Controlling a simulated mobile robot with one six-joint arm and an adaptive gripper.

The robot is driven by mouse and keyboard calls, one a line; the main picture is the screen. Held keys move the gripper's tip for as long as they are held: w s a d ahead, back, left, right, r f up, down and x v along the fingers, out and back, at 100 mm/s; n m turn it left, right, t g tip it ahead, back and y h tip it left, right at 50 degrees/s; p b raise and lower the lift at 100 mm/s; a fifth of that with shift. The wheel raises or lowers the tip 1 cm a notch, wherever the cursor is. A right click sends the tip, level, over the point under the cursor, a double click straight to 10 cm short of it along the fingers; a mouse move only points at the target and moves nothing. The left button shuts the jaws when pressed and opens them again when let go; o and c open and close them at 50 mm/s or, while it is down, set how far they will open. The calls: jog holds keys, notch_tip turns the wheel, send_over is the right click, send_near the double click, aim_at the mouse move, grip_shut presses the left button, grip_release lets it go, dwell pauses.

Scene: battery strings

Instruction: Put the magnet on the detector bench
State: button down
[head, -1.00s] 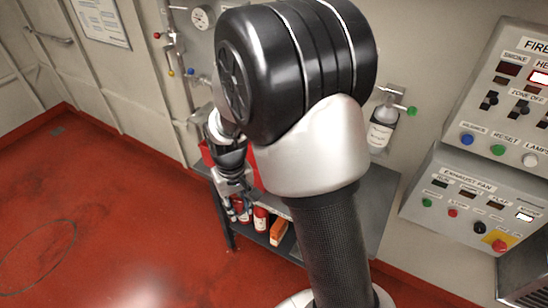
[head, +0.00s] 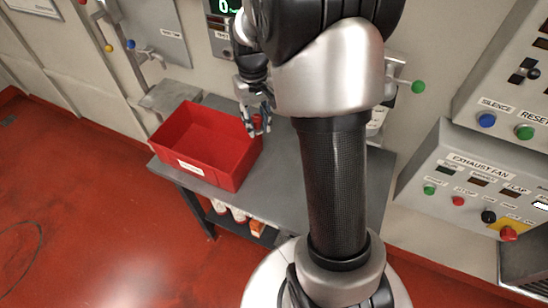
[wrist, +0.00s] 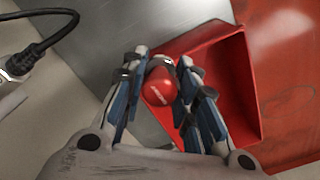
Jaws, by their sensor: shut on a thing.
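My gripper (head: 257,126) is shut on a red, rounded object, which I take to be the magnet (wrist: 160,86). The wrist view shows it between the two blue-padded fingers, with a small pale mark on its face. In the head view only a bit of red shows between the fingers. The gripper is above the grey bench (head: 290,190), beside the right rim of a red bin. Bare grey bench top also shows in the wrist view (wrist: 112,42). My arm hides part of the bench and the wall behind it.
The red bin (head: 190,168) stands open on the bench's left part and looks empty. Red and white containers (head: 222,208) and an orange item (head: 257,228) are on the shelf below. Control panels (head: 470,180) are on the right wall. The bench front is clear.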

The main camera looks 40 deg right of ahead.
jog(key=s+d+r+m, duration=0.1)
jog(key=s+d+r, duration=0.1)
jog(key=s+d, duration=0.25)
jog(key=b, duration=0.4)
send_over(278, 170)
notch_tip(278, 170, down, 15)
jog(key=shift+f, duration=0.1)
jog(key=shift+f+b, duration=0.8)
jog(key=shift+f, duration=1.55)
jog(key=shift+f, duration=0.2)
jog(key=c, duration=1.3)
grip_release()
jog(key=shift+r, duration=0.1)
